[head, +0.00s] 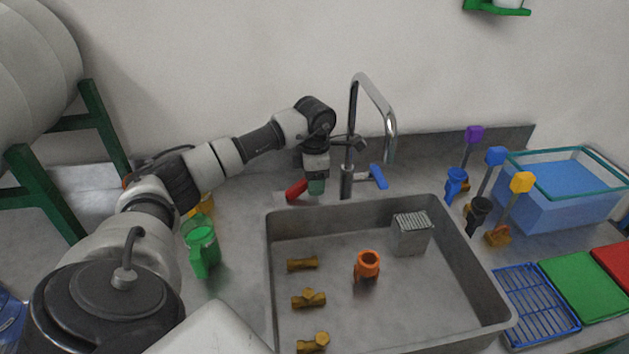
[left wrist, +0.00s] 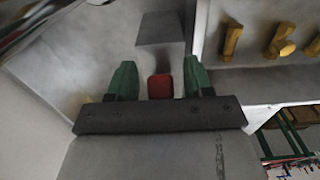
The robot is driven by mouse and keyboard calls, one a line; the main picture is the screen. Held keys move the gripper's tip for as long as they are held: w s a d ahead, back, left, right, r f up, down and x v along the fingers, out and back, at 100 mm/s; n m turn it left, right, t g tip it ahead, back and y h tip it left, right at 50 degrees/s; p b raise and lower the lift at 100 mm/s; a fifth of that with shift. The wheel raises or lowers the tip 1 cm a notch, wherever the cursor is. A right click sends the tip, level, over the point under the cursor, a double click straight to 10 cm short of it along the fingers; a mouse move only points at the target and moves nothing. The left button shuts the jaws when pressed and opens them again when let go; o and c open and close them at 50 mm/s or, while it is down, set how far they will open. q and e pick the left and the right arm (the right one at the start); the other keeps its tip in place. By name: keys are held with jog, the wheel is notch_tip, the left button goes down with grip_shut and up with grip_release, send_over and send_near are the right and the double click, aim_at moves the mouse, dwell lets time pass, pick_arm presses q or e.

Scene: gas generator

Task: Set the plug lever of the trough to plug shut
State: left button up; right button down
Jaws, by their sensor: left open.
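The trough (head: 384,201) is a grey metal basin in the head view. A red lever (head: 296,190) stands behind its back left rim, and a blue lever (head: 378,176) is right of the tall tap (head: 347,183). No label shows which one works the plug. My left gripper (head: 316,186) points down just right of the red lever. In the left wrist view its green fingers (left wrist: 160,80) are apart, with the red lever (left wrist: 160,88) showing between them. I cannot tell whether they touch it. My right gripper is not in view.
The trough holds an orange cup-like piece (head: 368,265), a grey ridged block (head: 411,236) and brass fittings (head: 309,299). A green jug (head: 201,246) stands left of it. Colored-handled tools (head: 521,183) and a blue tub (head: 556,205) stand to the right. The tap rises close beside my left gripper.

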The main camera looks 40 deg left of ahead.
pick_arm(q)
jog(key=shift+f, duration=0.55)
jog(key=shift+c, duration=2.3)
jog(key=c, duration=0.5)
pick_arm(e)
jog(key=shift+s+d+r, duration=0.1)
